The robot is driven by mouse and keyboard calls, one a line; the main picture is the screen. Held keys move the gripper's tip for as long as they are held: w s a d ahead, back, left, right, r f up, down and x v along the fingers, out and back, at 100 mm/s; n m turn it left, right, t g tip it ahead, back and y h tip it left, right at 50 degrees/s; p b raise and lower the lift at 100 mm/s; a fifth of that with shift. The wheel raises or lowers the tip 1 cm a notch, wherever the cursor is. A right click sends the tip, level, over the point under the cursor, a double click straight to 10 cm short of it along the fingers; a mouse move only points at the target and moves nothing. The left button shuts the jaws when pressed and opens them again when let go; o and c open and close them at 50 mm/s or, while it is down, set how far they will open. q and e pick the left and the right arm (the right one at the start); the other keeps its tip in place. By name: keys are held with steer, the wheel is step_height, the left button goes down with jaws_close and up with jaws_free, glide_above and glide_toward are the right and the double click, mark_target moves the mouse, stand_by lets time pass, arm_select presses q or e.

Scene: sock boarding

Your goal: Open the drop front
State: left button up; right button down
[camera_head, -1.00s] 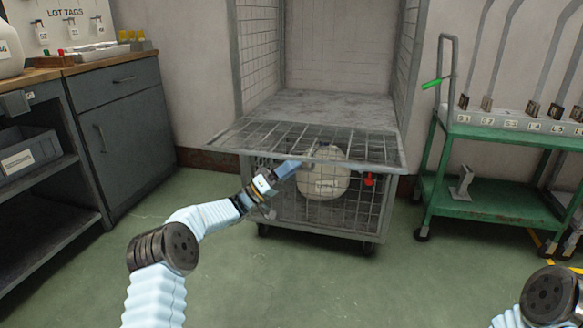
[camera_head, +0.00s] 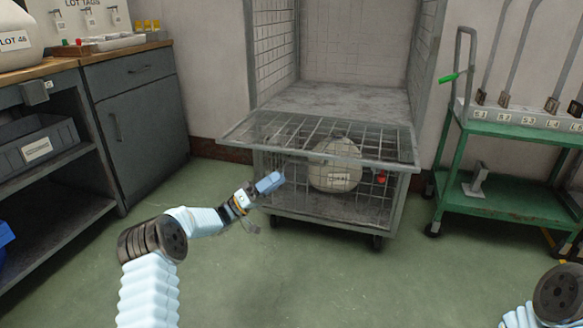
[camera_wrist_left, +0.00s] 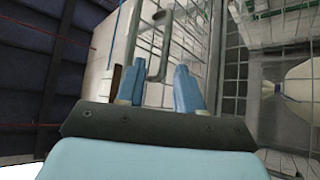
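A grey mesh cage trolley (camera_head: 345,90) stands against the back wall. Its drop front (camera_head: 325,140) is a mesh panel folded out and lying roughly level, jutting toward me over the lower mesh front (camera_head: 290,190). My left gripper (camera_head: 272,182) is beside the left part of the lower mesh front, below the panel's rim. In the left wrist view its two blue fingers (camera_wrist_left: 158,88) are apart with nothing held between them. A bent metal bar (camera_wrist_left: 163,48) shows beyond the fingertips. My right gripper is out of view.
A pale labelled container (camera_head: 335,178) and a small red part (camera_head: 381,177) show behind the mesh. A green cart (camera_head: 500,195) stands right, a grey cabinet (camera_head: 140,125) left. The green floor before the trolley is clear.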

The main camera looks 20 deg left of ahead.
arm_select(q)
steer(key=shift+v, duration=1.65)
steer(key=shift+w+d+f, duration=0.1)
steer(key=s+d+f+n+t+y, duration=0.1)
steer(key=d+f+n+y, duration=0.3)
steer(key=f+y, duration=0.55)
steer(key=s+d+f+n+t+y, duration=0.1)
steer(key=d+f+n+y, duration=0.4)
steer(key=f, duration=0.7)
steer(key=s+d+f+m+g+y, duration=0.25)
steer(key=s+f+g, duration=0.25)
steer(key=s+f, duration=0.5)
steer(key=s+d+f+m+g, duration=0.15)
steer(key=s+g, duration=0.25)
steer(key=s, duration=0.7)
steer(key=s+d+f+g, duration=0.2)
steer(key=s+f+g, duration=0.1)
steer(key=s, duration=0.8)
steer(key=s+r+m+g+p, duration=0.1)
steer(key=s+r+p, duration=0.2)
steer(key=r+p, duration=1.1)
steer(key=shift+s+d+r+g+p, duration=0.15)
steer(key=shift+d+r+g+p, duration=0.2)
steer(key=shift+d, duration=0.1)
